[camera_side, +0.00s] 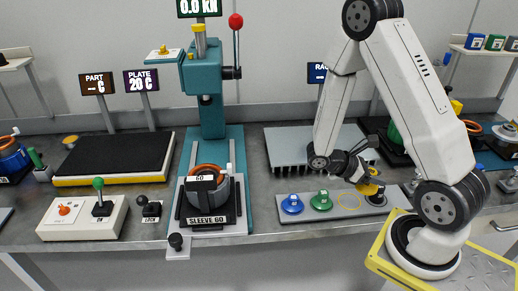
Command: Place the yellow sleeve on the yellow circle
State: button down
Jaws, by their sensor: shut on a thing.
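The yellow sleeve (370,188) is small in the side view and partly covered by the dark fingers around it. My gripper (367,180) is shut on it, tilted down to the right, a little above the right end of a grey strip (333,211). The yellow circle (349,201) is a bare ring outline on that strip, just left of and below the sleeve. A dark round spot (377,200) lies on the strip beneath the sleeve. I cannot tell the exact gap between sleeve and strip.
A blue sleeve (292,204) and a green sleeve (321,201) stand on the strip, left of the yellow circle. A grey finned rack (290,147) lies behind. The teal press (212,115) stands to the left, with a housing (207,190) in its base.

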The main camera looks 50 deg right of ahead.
aim_at(352, 199)
jog(key=w+d+f+n+t+h, duration=0.2)
jog(key=w+n+t+h, duration=0.3)
jog(key=n+t, duration=0.3)
jog(key=shift+d+f+n+t, duration=0.25)
jog(key=shift+d+n+t, duration=0.05)
jog(key=shift+d, duration=0.55)
jog(key=shift+f, duration=2)
jog(key=shift+f, duration=0.15)
jog(key=shift+f, duration=1.85)
jog(key=shift+f, duration=0.15)
